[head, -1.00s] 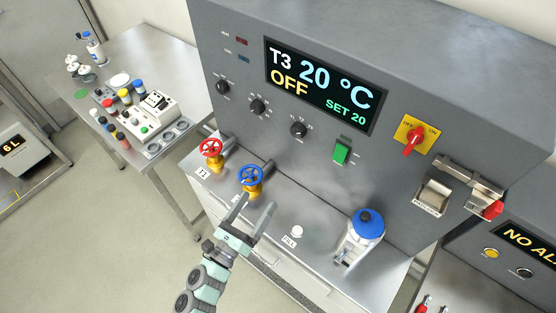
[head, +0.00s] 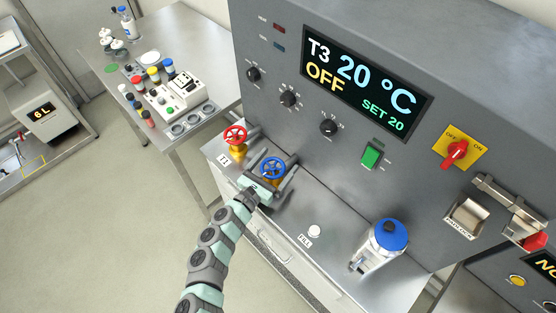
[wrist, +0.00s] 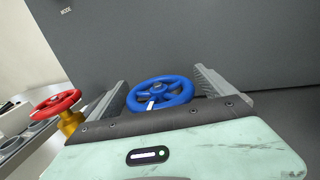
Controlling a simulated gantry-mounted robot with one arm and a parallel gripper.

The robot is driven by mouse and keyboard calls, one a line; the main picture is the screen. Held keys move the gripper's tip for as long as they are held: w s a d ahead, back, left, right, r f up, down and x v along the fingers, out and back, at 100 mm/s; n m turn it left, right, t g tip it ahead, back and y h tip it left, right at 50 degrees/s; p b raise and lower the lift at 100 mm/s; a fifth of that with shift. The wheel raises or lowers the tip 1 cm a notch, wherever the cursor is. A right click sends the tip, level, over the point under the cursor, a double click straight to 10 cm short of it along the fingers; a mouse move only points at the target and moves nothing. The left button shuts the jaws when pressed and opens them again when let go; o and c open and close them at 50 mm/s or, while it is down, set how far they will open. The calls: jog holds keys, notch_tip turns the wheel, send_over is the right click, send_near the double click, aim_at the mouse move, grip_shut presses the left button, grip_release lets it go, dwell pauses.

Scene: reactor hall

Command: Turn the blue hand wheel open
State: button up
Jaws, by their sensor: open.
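The blue hand wheel (head: 273,168) sits on a yellow valve body at the front of the grey machine, to the right of the red hand wheel (head: 235,134). My gripper (head: 275,177) is open at the blue wheel, with one finger on each side of it. In the wrist view the blue wheel (wrist: 160,93) lies between the two spread fingers, with a white mark on its near rim. I cannot tell whether the fingers touch the rim. The red wheel (wrist: 55,101) is outside the left finger. The blue wheel's valve body is mostly hidden by my gripper.
The machine's panel rises close behind the wheels, with a display (head: 367,76) reading T3 20 °C, OFF, SET 20. A blue-capped vessel (head: 387,240) and a FILL port (head: 314,231) are to the right on the steel ledge. A side table (head: 196,60) with bottles stands at left.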

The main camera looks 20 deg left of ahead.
jog(key=shift+w+d, duration=0.1)
jog(key=shift+w, duration=0.25)
jog(key=shift+c, duration=0.2)
jog(key=c, duration=1.3)
